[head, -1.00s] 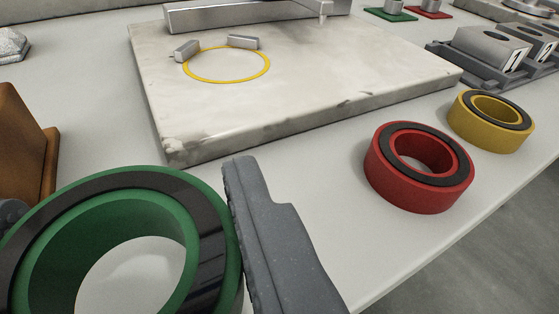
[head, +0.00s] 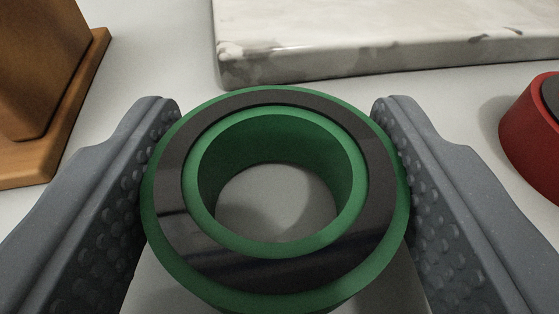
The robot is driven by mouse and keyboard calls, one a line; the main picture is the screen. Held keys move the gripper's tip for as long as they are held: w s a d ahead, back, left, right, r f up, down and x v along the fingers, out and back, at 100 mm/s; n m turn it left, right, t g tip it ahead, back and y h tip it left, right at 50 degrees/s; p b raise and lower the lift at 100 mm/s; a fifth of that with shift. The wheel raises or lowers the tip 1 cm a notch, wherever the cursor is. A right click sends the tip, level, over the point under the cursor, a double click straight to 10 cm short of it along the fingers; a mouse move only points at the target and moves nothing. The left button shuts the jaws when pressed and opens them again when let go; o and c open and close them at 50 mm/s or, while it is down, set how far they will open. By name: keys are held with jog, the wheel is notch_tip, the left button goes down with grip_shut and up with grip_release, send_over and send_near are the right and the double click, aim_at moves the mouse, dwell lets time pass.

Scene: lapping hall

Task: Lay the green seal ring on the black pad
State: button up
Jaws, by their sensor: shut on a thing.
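The green seal ring (head: 275,275) fills the middle of the head view. It is a thick green ring with a black band set in its upper face, and its open centre shows the grey-white surface below. My gripper (head: 275,185) is shut on it, one textured grey finger against its left side and one against its right. The ring sits level between the fingers. I cannot tell whether it touches the table. The black pad is not visible in this view.
A pale marble slab (head: 400,50) lies beyond the ring at the top. A brown wooden block (head: 40,70) on a base stands at the upper left. A red ring (head: 530,130) lies at the right edge. The white table (head: 150,60) is bare between block and slab.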

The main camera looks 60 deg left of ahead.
jog(key=shift+f, duration=0.1)
jog(key=shift+f, duration=0.15)
jog(key=o, duration=1)
jog(key=shift+b, duration=0.6)
jog(key=shift+s+d, duration=0.15)
jog(key=shift+d, duration=0.15)
jog(key=p+v, duration=0.4)
jog(key=v, duration=0.9)
jog(key=shift+d, duration=0.1)
